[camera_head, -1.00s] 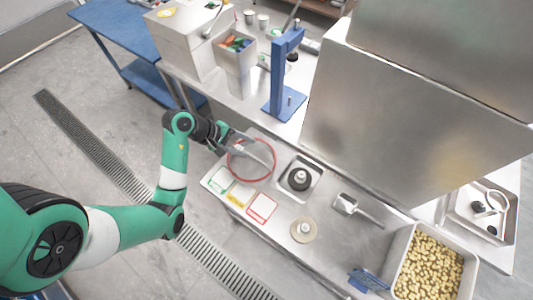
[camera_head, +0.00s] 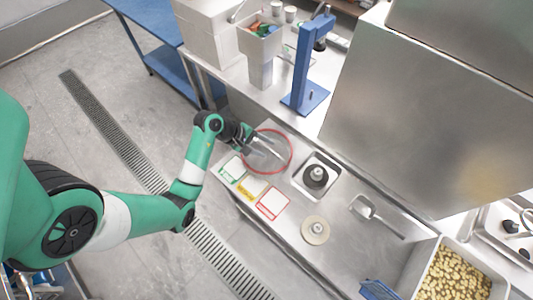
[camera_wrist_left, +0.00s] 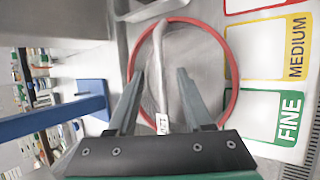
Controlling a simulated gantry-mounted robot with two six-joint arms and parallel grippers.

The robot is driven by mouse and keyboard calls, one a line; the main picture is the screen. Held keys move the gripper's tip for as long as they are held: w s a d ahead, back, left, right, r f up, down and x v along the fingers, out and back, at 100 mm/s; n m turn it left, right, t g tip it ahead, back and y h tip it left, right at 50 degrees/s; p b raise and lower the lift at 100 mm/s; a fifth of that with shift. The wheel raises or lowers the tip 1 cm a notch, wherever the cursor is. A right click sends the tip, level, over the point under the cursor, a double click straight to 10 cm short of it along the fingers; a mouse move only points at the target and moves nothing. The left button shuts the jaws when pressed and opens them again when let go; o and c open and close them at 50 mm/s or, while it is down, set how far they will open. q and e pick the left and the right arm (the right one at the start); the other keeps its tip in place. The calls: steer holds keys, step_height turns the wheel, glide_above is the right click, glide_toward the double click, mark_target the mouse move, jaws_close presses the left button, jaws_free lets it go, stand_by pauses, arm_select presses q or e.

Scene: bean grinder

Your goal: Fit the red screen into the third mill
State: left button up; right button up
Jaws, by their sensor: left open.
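The red screen (camera_head: 290,157), a red ring with a grey inside, lies flat on the steel bench. In the left wrist view its red rim (camera_wrist_left: 234,80) curves around my fingers, and a pale bar with a small tag (camera_wrist_left: 162,124) crosses its middle. My left gripper (camera_head: 266,149) is open over the screen; in its own view the two fingers (camera_wrist_left: 161,74) stand on either side of the bar. I cannot tell whether they touch it. My right gripper is not in view. I cannot make out which fixture is the third mill.
Green, yellow and red label cards (camera_head: 252,187) lie beside the screen. To its right are a square recess with a dark knob (camera_head: 316,176), a round knobbed disc (camera_head: 316,231) and a scoop (camera_head: 362,207). A blue stand (camera_head: 303,75) and a large steel housing (camera_head: 410,120) rise behind.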

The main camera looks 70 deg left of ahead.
mark_target(271, 151)
arm_select(q)
steer(key=b+x, duration=0.1)
steer(key=x, duration=0.3)
steer(key=shift+w+d+f+b, duration=0.15)
steer(key=shift+f+b, duration=0.15)
jaws_close()
steer(key=shift+r, duration=0.1)
stand_by(1.0)
